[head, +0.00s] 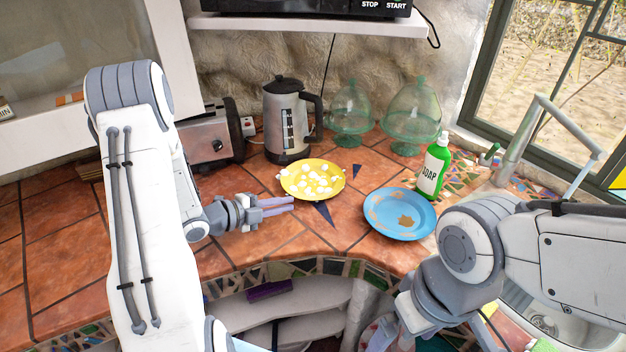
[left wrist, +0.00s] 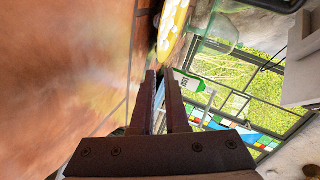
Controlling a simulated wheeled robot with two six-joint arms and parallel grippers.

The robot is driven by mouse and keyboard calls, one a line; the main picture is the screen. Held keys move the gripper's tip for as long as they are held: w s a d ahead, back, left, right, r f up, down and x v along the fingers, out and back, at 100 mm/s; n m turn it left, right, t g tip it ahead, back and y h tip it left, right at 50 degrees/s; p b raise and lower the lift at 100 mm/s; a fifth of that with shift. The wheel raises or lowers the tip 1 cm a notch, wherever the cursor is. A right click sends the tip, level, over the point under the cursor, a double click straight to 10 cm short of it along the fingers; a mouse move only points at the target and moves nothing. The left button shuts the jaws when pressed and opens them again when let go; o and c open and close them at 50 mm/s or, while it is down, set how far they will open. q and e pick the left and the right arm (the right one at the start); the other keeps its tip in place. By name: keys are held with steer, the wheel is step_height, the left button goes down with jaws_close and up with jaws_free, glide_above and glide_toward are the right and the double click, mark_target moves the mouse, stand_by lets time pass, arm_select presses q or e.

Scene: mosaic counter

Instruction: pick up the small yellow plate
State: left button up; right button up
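The small yellow plate (head: 313,179) with white spots lies flat on the orange tiled counter. My left gripper (head: 287,204) is just in front and to the left of it, low over the tiles, with its fingers pointing right. The fingers are a little apart with nothing between them. In the left wrist view the yellow plate (left wrist: 172,28) shows edge-on beyond the fingertips (left wrist: 160,76), apart from them. My right gripper (head: 388,335) is low by the counter's front edge, partly cut off, and its fingers are unclear.
A blue plate (head: 402,222) with brown patches lies right of the yellow one. A green soap bottle (head: 433,168) stands behind it. A kettle (head: 287,125), a toaster (head: 212,138) and glass domes (head: 412,112) stand at the back. Open shelves (head: 285,305) lie below the counter edge.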

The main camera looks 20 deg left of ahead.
mark_target(310, 199)
arm_select(q)
steer(key=shift+x, duration=1)
steer(key=p+x, duration=0.2)
steer(key=x, duration=0.3)
steer(key=shift+a, duration=0.1)
steer(key=shift+w+f, duration=0.2)
jaws_close()
steer(key=shift+r, duration=0.1)
stand_by(0.4)
